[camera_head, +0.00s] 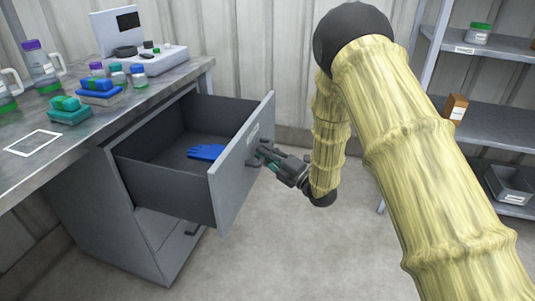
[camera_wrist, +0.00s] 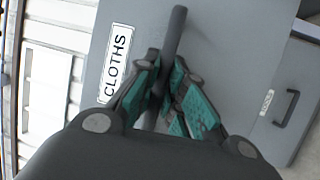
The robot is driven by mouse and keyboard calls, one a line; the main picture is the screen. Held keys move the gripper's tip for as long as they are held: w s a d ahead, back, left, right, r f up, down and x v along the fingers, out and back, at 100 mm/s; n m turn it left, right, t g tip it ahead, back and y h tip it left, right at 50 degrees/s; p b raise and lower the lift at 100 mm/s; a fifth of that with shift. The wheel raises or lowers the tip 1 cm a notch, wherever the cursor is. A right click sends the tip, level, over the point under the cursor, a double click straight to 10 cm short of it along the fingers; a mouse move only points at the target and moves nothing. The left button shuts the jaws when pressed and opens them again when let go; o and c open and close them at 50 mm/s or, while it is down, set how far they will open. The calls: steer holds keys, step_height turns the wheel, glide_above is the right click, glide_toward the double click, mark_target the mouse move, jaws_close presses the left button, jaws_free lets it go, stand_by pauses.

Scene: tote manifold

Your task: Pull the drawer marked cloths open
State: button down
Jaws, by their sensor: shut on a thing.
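The drawer marked cloths (camera_head: 240,160) stands well out from its cabinet, with a blue glove (camera_head: 205,152) lying inside. Its white label reads CLOTHS (camera_wrist: 116,66) in the wrist view. The drawer's dark bar handle (camera_wrist: 175,35) runs between the fingers of my gripper (camera_wrist: 163,95), which is shut on it. In the head view my gripper (camera_head: 268,153) is at the front face of the drawer, on the handle. The fingers hide the middle of the handle.
A lower drawer (camera_head: 185,240) with its own handle is closed; it also shows in the wrist view (camera_wrist: 292,95). The bench top (camera_head: 90,135) holds bottles, racks and an instrument. Shelves (camera_head: 490,125) stand at the right. The floor in front of the drawer is clear.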

steer(key=c, duration=1.5)
jaws_free()
steer(key=shift+s+a+f, duration=0.1)
steer(key=v, duration=1.2)
